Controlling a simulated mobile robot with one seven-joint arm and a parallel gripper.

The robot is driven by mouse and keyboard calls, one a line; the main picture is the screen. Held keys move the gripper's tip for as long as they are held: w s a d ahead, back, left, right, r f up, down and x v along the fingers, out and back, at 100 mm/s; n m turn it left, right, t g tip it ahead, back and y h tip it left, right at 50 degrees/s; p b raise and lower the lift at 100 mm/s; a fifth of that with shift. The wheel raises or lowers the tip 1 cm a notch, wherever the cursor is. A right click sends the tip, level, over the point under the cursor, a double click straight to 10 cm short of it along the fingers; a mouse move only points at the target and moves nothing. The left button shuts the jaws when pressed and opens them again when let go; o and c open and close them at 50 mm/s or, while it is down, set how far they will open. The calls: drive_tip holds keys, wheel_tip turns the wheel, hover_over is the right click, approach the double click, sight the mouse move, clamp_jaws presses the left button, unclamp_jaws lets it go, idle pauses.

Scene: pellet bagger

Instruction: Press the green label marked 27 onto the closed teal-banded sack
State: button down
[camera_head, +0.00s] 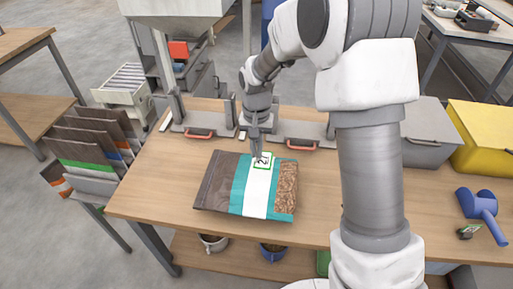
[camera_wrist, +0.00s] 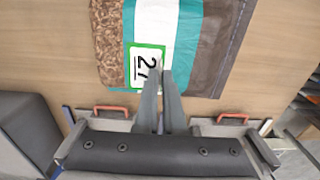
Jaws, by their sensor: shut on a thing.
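The teal-banded sack (camera_head: 234,187) lies flat on the wooden table, with a brown end, teal and white bands and a window of pellets. It also shows in the wrist view (camera_wrist: 185,40). The green-bordered label marked 27 (camera_head: 263,161) is at the white band by the sack's edge nearest the sealer. In the wrist view the label (camera_wrist: 147,66) reads 27 and overlaps the teal and white bands. My gripper (camera_head: 256,155) is shut on the label's edge, its fingertips (camera_wrist: 162,70) over the sack. I cannot tell whether the label touches the sack.
Grey clamp units with red handles (camera_head: 200,133) stand behind the sack. A rack of folded sacks (camera_head: 85,150) is at the left. A yellow bin (camera_head: 485,140), a grey bin (camera_head: 430,130) and a blue scoop (camera_head: 480,208) are at the right. The table front is clear.

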drive_tip(key=shift+f+b, duration=2.25)
drive_tip(key=shift+f, duration=1.05)
drive_tip(key=shift+f, duration=0.25)
drive_tip(key=c, duration=0.9)
unclamp_jaws()
drive_tip(key=shift+c, duration=0.2)
wheel_tip(320, 180, up, 17)
drive_tip(key=p, duration=0.1)
drive_tip(key=shift+r, duration=0.2)
